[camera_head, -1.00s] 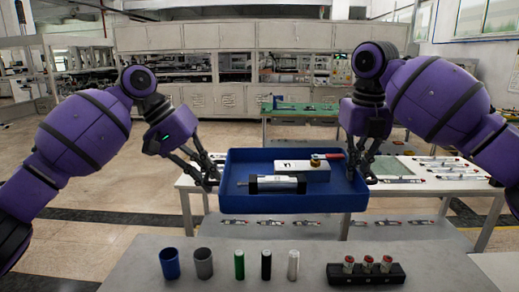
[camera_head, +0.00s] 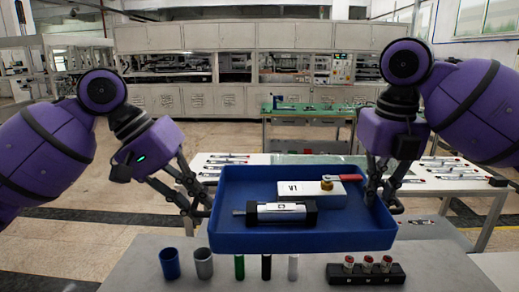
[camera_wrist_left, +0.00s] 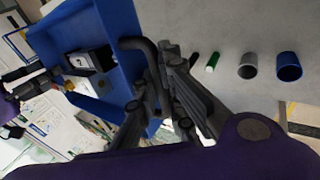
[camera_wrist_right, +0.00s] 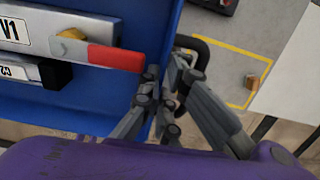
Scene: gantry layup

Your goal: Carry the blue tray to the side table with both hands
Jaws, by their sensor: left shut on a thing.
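The blue tray (camera_head: 300,243) is held roughly level above the far part of the grey table. It carries a white block marked V1 (camera_head: 291,188) with a red-handled brass valve (camera_head: 330,183), and a dark and silver cylinder (camera_head: 280,214). My left gripper (camera_head: 203,212) is shut on the tray's left side, at the black handle (camera_wrist_left: 148,50). My right gripper (camera_head: 384,197) is at the tray's right side, its fingers closed around the handle and rim area; the handle (camera_wrist_right: 195,48) shows in the right wrist view. The exact finger contact is partly hidden. I cannot tell which table is the side table.
The grey table (camera_head: 215,285) in front bears a blue cup (camera_head: 169,264), a grey cup (camera_head: 204,262), several small cylinders and a black rack (camera_head: 365,274) of red-topped pieces. A white table (camera_head: 445,187) with parts stands behind the tray; a green table (camera_head: 310,113) is farther back.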

